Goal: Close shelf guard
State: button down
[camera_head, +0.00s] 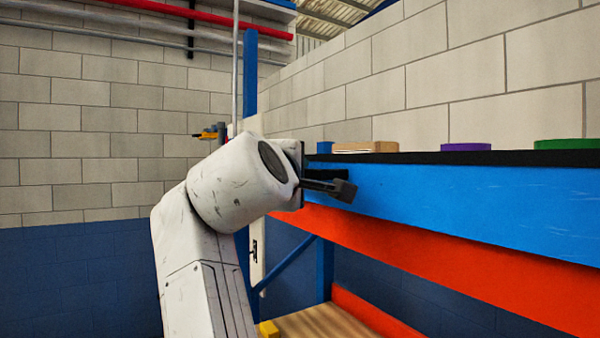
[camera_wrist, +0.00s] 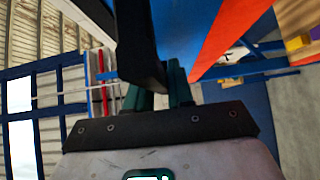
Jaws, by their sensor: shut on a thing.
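The shelf guard appears to be the long blue panel (camera_head: 470,203) with a black top edge, running along the shelf front in the head view. My gripper (camera_head: 342,187) is at the panel's left end, with its dark fingers against the blue face and upper edge. In the wrist view, the fingers of my gripper (camera_wrist: 157,92) are closed around the panel's black edge (camera_wrist: 138,45). The blue face (camera_wrist: 185,30) shows beside it. The exact contact is partly hidden by the black edge.
A wooden block (camera_head: 365,147), a purple piece (camera_head: 466,147) and a green piece (camera_head: 566,143) show above the panel. An orange-red beam (camera_head: 450,255) runs below it. A blue upright (camera_head: 250,75) stands behind my arm. A lower wooden shelf (camera_head: 325,325) is at the bottom.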

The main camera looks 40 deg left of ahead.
jog(key=shift+w+d, duration=0.1)
jog(key=shift+w, duration=0.05)
jog(key=c, duration=1.1)
grip_release()
jog(key=b+v, duration=0.4)
jog(key=v, duration=0.6)
jog(key=shift+s+d, duration=0.1)
jog(key=shift+s, duration=0.25)
